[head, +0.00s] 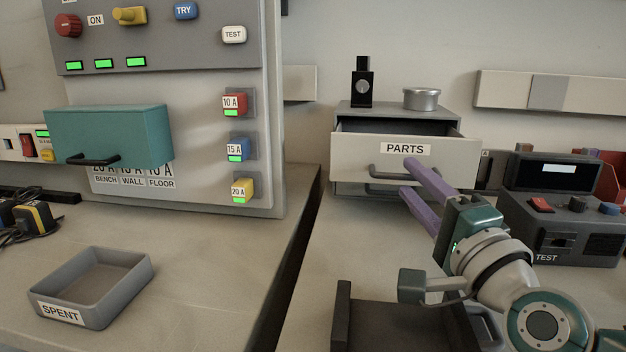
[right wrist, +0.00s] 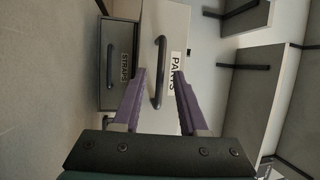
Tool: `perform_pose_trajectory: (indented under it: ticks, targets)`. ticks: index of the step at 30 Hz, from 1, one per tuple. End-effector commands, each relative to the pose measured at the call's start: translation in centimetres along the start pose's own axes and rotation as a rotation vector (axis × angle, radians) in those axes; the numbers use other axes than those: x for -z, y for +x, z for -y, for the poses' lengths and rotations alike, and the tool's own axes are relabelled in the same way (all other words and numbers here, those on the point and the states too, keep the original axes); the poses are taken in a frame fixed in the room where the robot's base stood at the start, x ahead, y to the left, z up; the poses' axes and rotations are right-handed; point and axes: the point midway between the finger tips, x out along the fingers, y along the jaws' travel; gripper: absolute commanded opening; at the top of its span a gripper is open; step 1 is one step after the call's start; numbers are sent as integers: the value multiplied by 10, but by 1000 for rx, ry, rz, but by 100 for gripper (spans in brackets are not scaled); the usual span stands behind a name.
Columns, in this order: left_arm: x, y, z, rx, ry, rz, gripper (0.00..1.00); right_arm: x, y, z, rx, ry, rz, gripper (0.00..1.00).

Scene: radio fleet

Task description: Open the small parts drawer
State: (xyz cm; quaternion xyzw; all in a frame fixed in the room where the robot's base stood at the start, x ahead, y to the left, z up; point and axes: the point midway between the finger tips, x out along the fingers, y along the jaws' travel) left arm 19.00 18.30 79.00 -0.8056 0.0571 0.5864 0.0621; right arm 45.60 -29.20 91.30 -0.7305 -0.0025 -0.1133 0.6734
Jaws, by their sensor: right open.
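The small parts drawer (head: 348,168), labelled PARTS, is pulled partly out of the grey cabinet (head: 447,115), its dark interior showing over the front. It also shows in the right wrist view (right wrist: 178,18). Its dark bar handle (head: 385,171) lies between the two fingertip lines in the right wrist view (right wrist: 158,72). My right gripper (head: 407,176) has long purple fingers. It is open and empty, close to the right part of the handle; whether it touches is unclear. My left gripper is not in view.
A STRAPS drawer (right wrist: 117,40) is below, shut. A black object (head: 361,85) and a round tin (head: 421,99) stand on the cabinet. A tester (head: 560,235) stands right, a dark tray (head: 375,325) in front, and a SPENT tray (head: 120,300) left.

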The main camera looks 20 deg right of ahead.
Motion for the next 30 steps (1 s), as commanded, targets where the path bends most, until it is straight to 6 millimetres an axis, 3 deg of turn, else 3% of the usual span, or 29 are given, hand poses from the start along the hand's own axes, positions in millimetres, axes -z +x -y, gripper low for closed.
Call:
perform_pose_trajectory:
  ticks: [8, 21, 30]
  targets:
    - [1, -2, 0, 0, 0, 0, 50, 0, -12, -1, -3, -1, 1, 42]
    - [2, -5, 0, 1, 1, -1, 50, 0, -89, -1, -3, -1, 1, 42]
    - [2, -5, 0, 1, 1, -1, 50, 0, -99, 0, 0, 0, 0, 42]
